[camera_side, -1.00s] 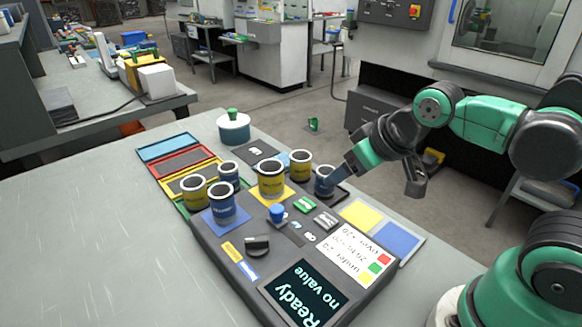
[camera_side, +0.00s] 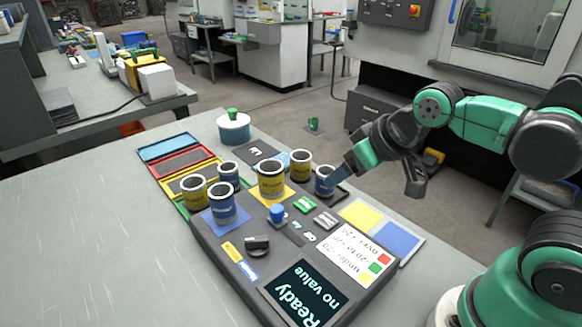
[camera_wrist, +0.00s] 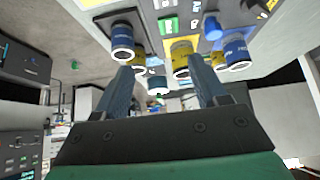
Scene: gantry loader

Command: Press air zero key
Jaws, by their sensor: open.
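The dark control panel (camera_side: 215,243) lies on the table, with a display (camera_side: 305,293) reading "Ready" and "no value". Its keys include a green key (camera_side: 304,205), a grey key (camera_side: 325,220) and small keys (camera_side: 309,237); I cannot read which is the air zero key. The green key also shows in the wrist view (camera_wrist: 168,25). My gripper (camera_side: 336,176) is above the panel's far right side, in front of or next to a blue can (camera_side: 322,188). In the wrist view my gripper (camera_wrist: 162,83) has its fingers apart, with nothing held between them.
Several yellow and blue cans, such as a yellow can (camera_side: 271,182) and a blue can (camera_side: 222,207), stand close to the keys. A blue knob (camera_side: 277,212) and a black knob (camera_side: 257,245) rise from the panel. The table's left side (camera_side: 100,250) is clear.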

